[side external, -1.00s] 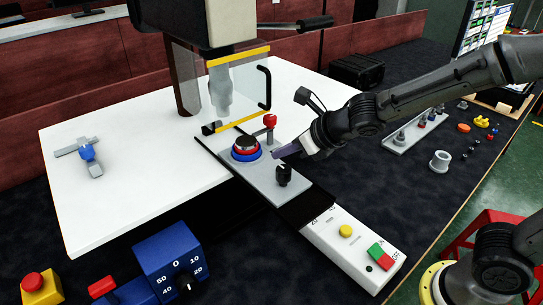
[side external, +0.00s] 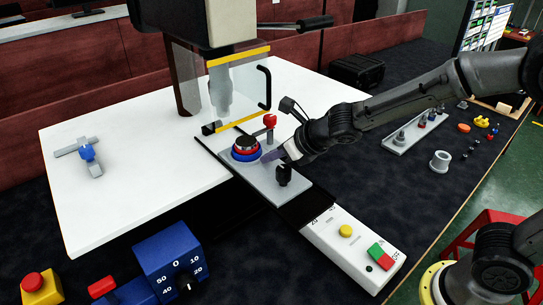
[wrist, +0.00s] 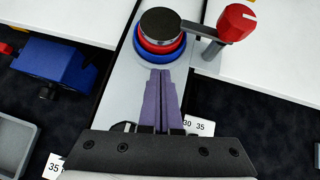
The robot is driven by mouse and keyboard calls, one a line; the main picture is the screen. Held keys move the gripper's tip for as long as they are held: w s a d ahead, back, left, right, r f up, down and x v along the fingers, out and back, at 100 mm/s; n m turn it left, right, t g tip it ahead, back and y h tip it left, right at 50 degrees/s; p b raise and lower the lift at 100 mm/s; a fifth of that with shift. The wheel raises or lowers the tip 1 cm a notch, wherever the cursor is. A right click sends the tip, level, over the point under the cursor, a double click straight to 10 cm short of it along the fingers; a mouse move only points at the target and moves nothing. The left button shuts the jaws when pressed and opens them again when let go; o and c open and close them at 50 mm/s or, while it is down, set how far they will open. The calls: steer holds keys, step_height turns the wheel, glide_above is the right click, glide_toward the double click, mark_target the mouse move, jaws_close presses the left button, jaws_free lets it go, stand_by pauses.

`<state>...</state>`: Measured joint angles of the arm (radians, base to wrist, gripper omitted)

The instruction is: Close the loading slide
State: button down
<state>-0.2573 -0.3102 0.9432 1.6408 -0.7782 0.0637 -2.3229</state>
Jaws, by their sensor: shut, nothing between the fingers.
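The loading slide (side external: 265,180) is a grey plate on a dark rail, drawn out from under the press toward the control box. On it stands a round stack (side external: 245,150) of blue, red and black-silver parts, also in the wrist view (wrist: 160,35). A red knob on a grey arm (side external: 270,121) is beside the stack, and a black knob (side external: 283,174) stands nearer the front. My gripper (side external: 268,157) has purple fingers, shut and empty, just right of the stack. In the wrist view the fingers (wrist: 161,75) point at the stack's blue base; contact cannot be told.
A clear guard with yellow edges (side external: 239,54) and a black handle hangs behind the slide. A white control box (side external: 350,245) lies at the front. A blue dial box (side external: 170,255) is at lower left. The white table (side external: 130,190) is mostly clear.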

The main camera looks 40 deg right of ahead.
mark_target(254, 144)
steer(key=shift+w, duration=3.3)
steer(key=shift+s, duration=0.1)
